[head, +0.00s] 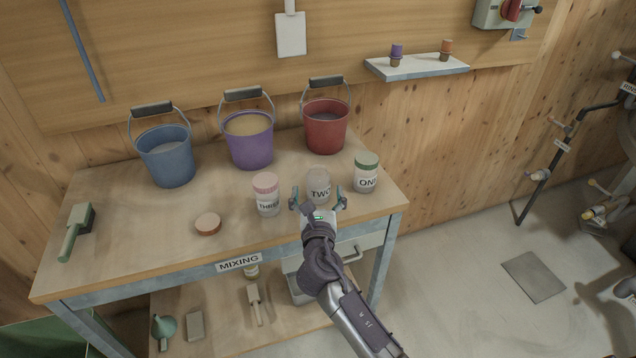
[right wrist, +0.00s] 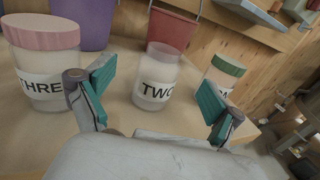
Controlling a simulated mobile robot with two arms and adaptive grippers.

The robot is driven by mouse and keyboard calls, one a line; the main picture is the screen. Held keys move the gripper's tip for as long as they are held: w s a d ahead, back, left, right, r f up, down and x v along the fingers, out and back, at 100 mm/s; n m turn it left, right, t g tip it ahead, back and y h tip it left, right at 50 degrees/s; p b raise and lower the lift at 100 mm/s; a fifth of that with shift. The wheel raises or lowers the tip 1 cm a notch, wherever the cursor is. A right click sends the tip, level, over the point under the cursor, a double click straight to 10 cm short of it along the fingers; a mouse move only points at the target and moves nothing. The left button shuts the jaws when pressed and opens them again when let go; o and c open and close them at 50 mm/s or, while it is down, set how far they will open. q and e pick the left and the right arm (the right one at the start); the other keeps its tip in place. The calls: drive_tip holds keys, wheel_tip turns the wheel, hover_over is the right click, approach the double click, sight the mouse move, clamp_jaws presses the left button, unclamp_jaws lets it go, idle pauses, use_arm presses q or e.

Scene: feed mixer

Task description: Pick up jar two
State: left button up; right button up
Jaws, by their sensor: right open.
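Jar two (head: 319,184) is a clear jar without a lid, labelled TWO, standing upright near the right end of the workbench. It stands between the pink-lidded jar three (head: 267,194) and the green-lidded jar one (head: 366,173). My right gripper (head: 319,200) is open just in front of jar two. In the right wrist view jar two (right wrist: 157,78) shows between the two teal fingers (right wrist: 160,95), a little beyond their tips, and the gripper holds nothing. My left gripper is not in view.
A blue bucket (head: 167,158), a purple bucket (head: 249,141) and a red bucket (head: 325,127) stand along the back of the bench (head: 150,236). An orange lid-like disc (head: 208,223) and a green-handled brush (head: 77,230) lie to the left. A small wall shelf (head: 418,68) is above right.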

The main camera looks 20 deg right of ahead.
sight(318, 179)
drive_tip(key=x, duration=0.7)
drive_tip(key=shift+s+d+r, duration=0.1)
drive_tip(key=shift+d, duration=0.05)
drive_tip(key=c, duration=1.4)
